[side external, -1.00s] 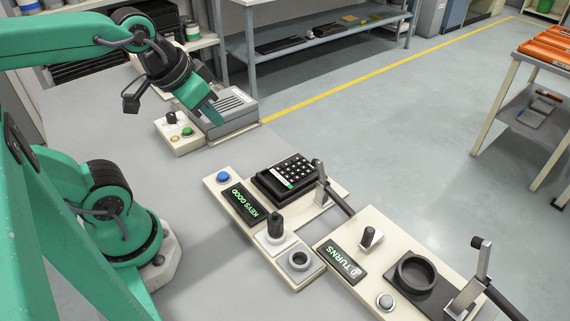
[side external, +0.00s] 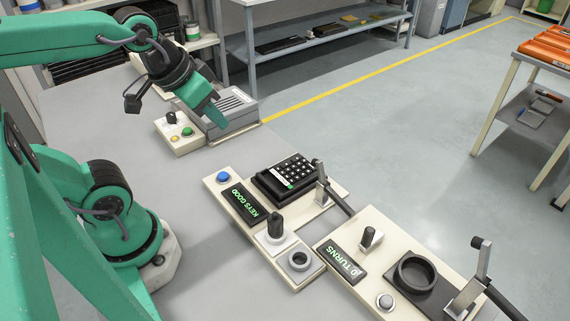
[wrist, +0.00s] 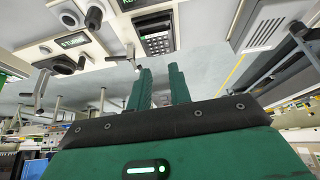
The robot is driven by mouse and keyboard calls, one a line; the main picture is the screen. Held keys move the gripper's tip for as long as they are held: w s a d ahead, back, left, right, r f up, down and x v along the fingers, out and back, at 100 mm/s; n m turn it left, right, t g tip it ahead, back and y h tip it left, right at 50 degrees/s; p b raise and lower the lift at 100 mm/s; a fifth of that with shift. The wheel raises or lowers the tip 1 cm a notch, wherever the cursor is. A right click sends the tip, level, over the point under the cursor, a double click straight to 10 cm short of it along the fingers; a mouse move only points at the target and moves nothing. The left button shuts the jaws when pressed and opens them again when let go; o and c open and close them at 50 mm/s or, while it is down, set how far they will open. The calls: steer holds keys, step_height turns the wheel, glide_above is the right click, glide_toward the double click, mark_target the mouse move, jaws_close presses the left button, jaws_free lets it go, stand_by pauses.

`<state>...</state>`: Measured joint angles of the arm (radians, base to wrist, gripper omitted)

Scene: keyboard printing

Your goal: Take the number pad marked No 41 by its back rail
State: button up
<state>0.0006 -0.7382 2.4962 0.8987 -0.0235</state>
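A black number pad (side external: 288,176) with pale-marked keys and one green key sits in a dark holder on the cream test board. It also shows upside down near the top of the wrist view (wrist: 157,40). The No 41 marking is too small to read, and I cannot make out the back rail. My gripper (side external: 217,117) hangs beside the grey slotted machine, well behind and left of the pad. In the wrist view its two green fingers (wrist: 161,84) stand apart with nothing between them.
The grey slotted machine (side external: 235,104) is close to my gripper. Bench between is clear.

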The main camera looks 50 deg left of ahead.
steer(key=n, duration=0.1)
steer(key=n+g, duration=0.6)
steer(key=n, duration=1.1)
glide_above(269, 183)
step_height(269, 183, down, 14)
steer(key=shift+s+d+f, duration=0.15)
steer(key=shift+f, duration=1.4)
steer(key=shift+f, duration=0.1)
steer(key=shift+f, duration=2.5)
jaws_close()
